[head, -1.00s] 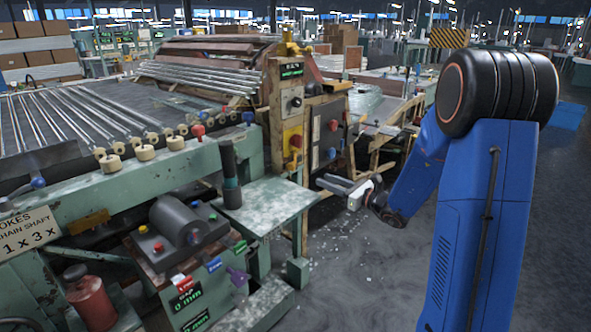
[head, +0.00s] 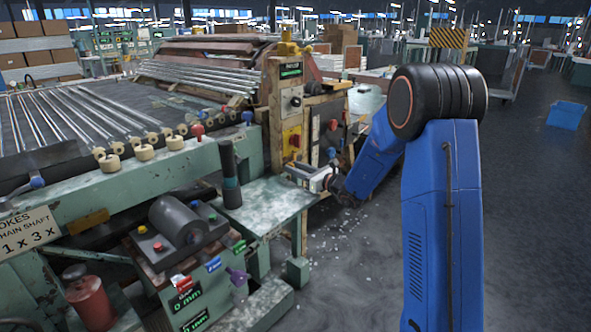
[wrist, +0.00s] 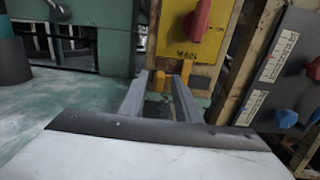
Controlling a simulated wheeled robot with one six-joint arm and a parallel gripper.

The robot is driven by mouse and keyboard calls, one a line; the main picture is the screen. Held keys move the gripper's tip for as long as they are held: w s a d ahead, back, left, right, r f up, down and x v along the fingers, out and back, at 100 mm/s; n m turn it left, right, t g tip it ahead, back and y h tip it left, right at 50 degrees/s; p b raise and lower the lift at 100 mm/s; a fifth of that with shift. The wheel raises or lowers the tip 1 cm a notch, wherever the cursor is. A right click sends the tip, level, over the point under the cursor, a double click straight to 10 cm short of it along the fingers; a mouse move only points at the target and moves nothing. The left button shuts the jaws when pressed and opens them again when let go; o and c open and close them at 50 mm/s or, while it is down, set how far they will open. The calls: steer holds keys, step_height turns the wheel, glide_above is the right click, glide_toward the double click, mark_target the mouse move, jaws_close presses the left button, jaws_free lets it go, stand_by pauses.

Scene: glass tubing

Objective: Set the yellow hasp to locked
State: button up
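The yellow hasp (wrist: 158,80) shows in the wrist view as a small yellow-orange piece below the yellow MAIN panel (wrist: 186,42). A thin yellow upright piece (wrist: 187,69) stands just right of it. My gripper (wrist: 161,88) is open, its two grey fingers apart and pointing toward the hasp. The hasp appears between the fingertips in the picture, but I cannot tell how far beyond them it is. In the head view my gripper (head: 292,170) is in front of the machine's post, below the yellow panel (head: 292,139). The hasp is too small to make out clearly there.
A red knob (wrist: 197,20) sits on the yellow panel. A grey panel (wrist: 285,75) with red and blue knobs stands to the right. A green worn tabletop (head: 262,205) lies below and left of my gripper. Open floor (head: 350,270) is at the front right.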

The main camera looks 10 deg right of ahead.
steer(key=shift+w+a, duration=0.1)
steer(key=shift+c, duration=0.6)
jaws_close()
steer(key=shift+w+d, duration=0.8)
steer(key=shift+d, duration=0.35)
steer(key=shift+o, duration=0.6)
jaws_free()
steer(key=shift+d, duration=0.1)
steer(key=v, duration=1.7)
steer(key=shift+s, duration=0.1)
